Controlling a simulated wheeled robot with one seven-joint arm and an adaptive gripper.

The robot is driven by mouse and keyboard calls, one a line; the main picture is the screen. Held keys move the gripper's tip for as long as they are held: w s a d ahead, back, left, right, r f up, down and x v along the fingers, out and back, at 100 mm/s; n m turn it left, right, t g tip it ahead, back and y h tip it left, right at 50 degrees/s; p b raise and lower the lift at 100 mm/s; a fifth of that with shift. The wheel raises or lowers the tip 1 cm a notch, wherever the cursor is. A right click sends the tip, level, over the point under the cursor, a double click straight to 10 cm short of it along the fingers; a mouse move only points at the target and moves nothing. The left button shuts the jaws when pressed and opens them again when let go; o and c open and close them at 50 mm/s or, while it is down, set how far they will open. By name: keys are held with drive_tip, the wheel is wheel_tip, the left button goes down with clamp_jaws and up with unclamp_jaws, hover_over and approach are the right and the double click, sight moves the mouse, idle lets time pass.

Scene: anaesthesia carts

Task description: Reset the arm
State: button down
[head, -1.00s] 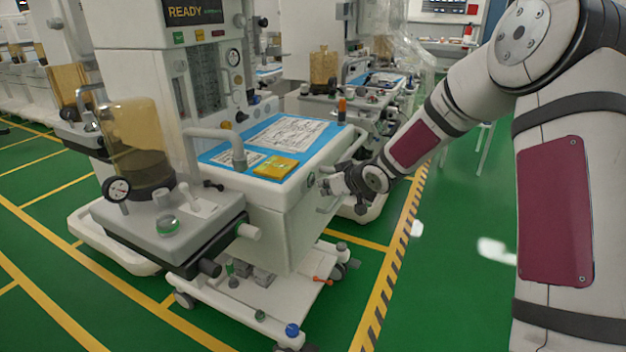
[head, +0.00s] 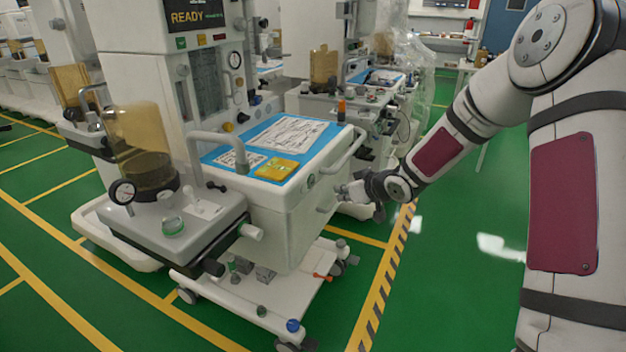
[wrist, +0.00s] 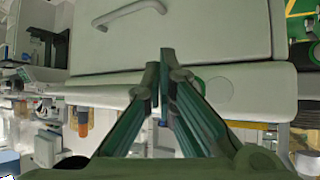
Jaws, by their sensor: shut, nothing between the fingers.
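My gripper (head: 345,195) is at the right side of the nearest anaesthesia cart (head: 290,225), in front of its drawer side in the head view. In the wrist view my gripper (wrist: 163,85) has its two fingers together, with nothing between them. The cart's white drawer front (wrist: 190,40) with a curved handle (wrist: 128,14) fills the upper part of that view. The gripper looks apart from the handle. My arm reaches in from the right of the head view.
The cart top carries a blue mat (head: 225,155) with papers and a yellow packet (head: 277,169). A second cart (head: 375,100) stands behind. Yellow-black floor tape (head: 385,285) runs along the right, with open green floor (head: 455,260) beyond it.

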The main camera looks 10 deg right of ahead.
drive_tip(key=s+d+r+m+g+h, duration=0.1)
drive_tip(key=s+d+r+g+h, duration=0.15)
drive_tip(key=s+r, duration=0.65)
drive_tip(key=s+d+r+m+g+h, duration=0.25)
drive_tip(key=s+r+h, duration=0.2)
drive_tip(key=s, duration=0.75)
drive_tip(key=s+a+r+m+g+y, duration=0.1)
drive_tip(key=s+a, duration=0.1)
drive_tip(key=s, duration=0.8)
drive_tip(key=s+a+r+g+y, duration=0.1)
drive_tip(key=s+a+g, duration=0.1)
drive_tip(key=s, duration=0.8)
drive_tip(key=s+a+r+m+g+y, duration=0.1)
drive_tip(key=s+a, duration=0.1)
drive_tip(key=s, duration=0.8)
wheel_tip(320, 180, up, 18)
drive_tip(key=t+p, duration=0.3)
drive_tip(key=p, duration=1.3)
drive_tip(key=shift+n, duration=0.35)
